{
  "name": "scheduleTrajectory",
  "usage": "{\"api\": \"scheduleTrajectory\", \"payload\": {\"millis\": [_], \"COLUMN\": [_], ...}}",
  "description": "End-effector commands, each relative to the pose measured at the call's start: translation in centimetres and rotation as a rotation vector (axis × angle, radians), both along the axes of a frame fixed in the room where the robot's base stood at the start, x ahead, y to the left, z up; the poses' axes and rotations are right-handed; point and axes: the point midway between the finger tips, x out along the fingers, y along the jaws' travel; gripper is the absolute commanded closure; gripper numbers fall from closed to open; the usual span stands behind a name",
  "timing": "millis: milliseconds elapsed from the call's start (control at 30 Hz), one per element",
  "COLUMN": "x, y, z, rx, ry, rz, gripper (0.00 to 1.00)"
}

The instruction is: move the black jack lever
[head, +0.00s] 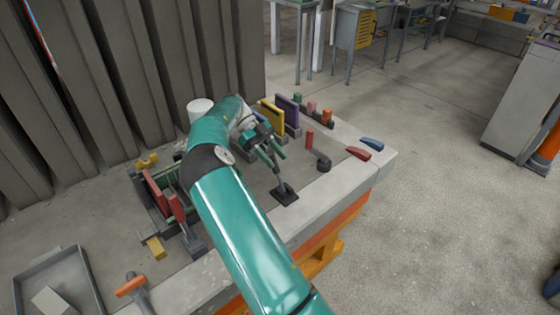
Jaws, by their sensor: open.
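The black jack lever (284,193) stands on the grey bench near its front edge, in the middle of the head view. It has a dark square foot, and a thin dark shaft rises from it, tilted up and left towards my gripper. My gripper (272,158) is open, with its teal fingers at the upper end of the shaft. The fingers overlap that end in the picture, so I cannot tell whether they touch it. My teal arm crosses the bench and hides part of its middle.
A red lever (309,140) and a dark round knob (323,164) stand to the right. Yellow (271,117) and purple (287,110) plates stand behind. Red (358,153) and blue (372,143) wedges lie at the right corner. A red-handled lever (178,207) and tray (60,280) are left.

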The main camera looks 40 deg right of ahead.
Motion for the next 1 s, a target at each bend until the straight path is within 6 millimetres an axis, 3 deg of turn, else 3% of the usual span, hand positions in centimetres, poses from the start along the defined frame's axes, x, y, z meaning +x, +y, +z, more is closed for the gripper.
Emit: {"api": "scheduleTrajectory", "payload": {"millis": [367, 800, 1000], "x": [-4.6, -11.5, -12.7], "y": [2.2, 5.4, 5.9], "z": [6.5, 9.7, 10.2], "rx": [0.001, 0.002, 0.0], "ry": [-0.003, -0.001, 0.001], "rz": [0.001, 0.001, -0.001], "gripper": [0.57, 0.57, 0.57]}}
